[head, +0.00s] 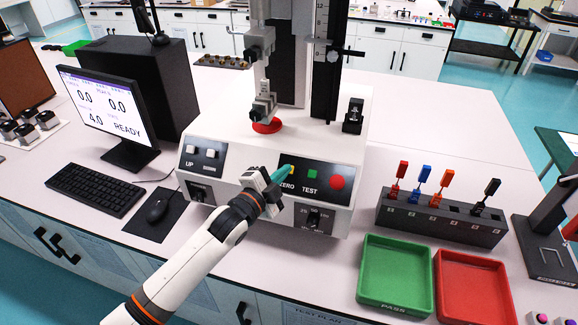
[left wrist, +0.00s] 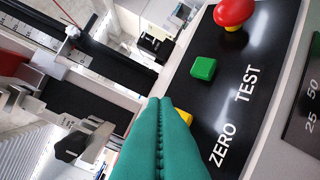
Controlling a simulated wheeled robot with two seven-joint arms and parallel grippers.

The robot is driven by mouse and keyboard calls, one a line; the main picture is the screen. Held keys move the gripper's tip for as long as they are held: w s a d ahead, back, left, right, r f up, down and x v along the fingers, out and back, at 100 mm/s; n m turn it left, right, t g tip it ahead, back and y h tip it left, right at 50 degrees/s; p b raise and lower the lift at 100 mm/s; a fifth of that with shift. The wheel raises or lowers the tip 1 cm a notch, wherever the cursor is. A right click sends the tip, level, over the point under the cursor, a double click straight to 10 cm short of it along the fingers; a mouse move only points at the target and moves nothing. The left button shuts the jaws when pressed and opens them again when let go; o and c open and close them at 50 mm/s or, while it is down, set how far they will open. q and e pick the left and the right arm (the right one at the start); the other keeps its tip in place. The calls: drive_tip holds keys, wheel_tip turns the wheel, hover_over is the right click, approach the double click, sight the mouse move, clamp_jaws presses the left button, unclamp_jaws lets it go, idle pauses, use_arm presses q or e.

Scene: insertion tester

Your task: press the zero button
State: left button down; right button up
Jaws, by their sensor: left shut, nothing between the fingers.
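The yellow zero button (left wrist: 186,117) shows in the left wrist view, partly hidden behind my teal fingertips, above the word ZERO on the tester's black panel. My left gripper (head: 284,171) is shut and empty, its fingertips at the zero button's place on the panel in the head view. In the left wrist view the closed fingers (left wrist: 163,103) lie right beside the button; I cannot tell whether they touch it. The green test button (head: 312,174) and the red round button (head: 337,183) sit to the right. My right gripper is not in view.
The white tester (head: 225,128) stands on the bench. Left are a monitor (head: 104,110), keyboard (head: 96,190) and mouse (head: 157,210). Right are a dark rack (head: 440,220) with colored-handled items, a green tray (head: 393,307) and a red tray (head: 480,315). A selector knob (head: 314,217) sits below the buttons.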

use_arm(q)
drive_tip(key=s+r+p, duration=0.1)
drive_tip(key=s+a+r+p, duration=0.1)
drive_tip(key=s+r+p, duration=0.1)
idle(0.9)
